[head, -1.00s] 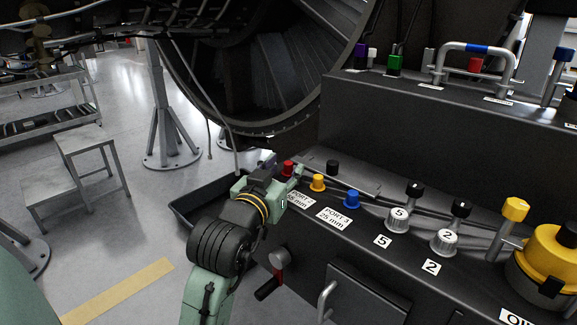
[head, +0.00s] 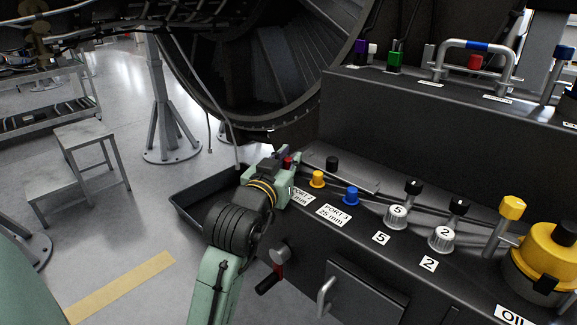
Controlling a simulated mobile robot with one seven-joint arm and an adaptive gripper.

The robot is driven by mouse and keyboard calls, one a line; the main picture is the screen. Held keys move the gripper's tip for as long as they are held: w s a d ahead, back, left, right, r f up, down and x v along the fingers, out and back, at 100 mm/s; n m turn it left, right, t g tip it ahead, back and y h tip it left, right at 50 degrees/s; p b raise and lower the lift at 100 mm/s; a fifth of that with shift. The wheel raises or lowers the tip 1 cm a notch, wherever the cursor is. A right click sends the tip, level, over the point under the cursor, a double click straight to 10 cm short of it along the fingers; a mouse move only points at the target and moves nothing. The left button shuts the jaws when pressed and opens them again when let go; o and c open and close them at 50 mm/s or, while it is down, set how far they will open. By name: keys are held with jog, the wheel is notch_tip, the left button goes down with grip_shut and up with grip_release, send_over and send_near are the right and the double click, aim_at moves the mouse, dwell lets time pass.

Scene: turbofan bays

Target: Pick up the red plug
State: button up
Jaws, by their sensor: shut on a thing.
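The red plug (head: 287,162) shows as a small red top just beyond my gripper (head: 285,160), at the left end of the row of plugs on the dark bench (head: 390,285). My gripper is shut on it, and the green gripper body hides its lower part. I cannot tell whether the plug is seated or raised.
Numbered knobs (head: 397,216), levers and a big yellow cap (head: 555,255) stand farther right on the bench. A dark tray (head: 190,221) lies left of my arm. The large engine duct is behind.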

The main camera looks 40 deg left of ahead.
aim_at(289, 159)
jog(key=shift+r, duration=0.1)
jog(key=shift+c, duration=0.2)
jog(key=shift+r, duration=0.55)
notch_tip(289, 159, up, 2)
jog(key=shift+r+b, duration=0.15)
jog(key=shift+b, duration=0.4)
jog(key=s+d+b, duration=0.3)
jog(key=s+d, duration=0.2)
jog(key=s+d+b, duration=0.3)
jog(key=s+d, duration=0.1)
jog(key=shift+s+d+r, duration=0.2)
jog(key=shift+s+d, duration=0.15)
jog(key=shift+d, duration=0.05)
jog(key=shift+c, duration=0.4)
jog(key=shift+s+d+r+b, duration=0.45)
jog(key=shift+s+d+b, duration=0.35)
jog(key=shift+b, duration=0.4)
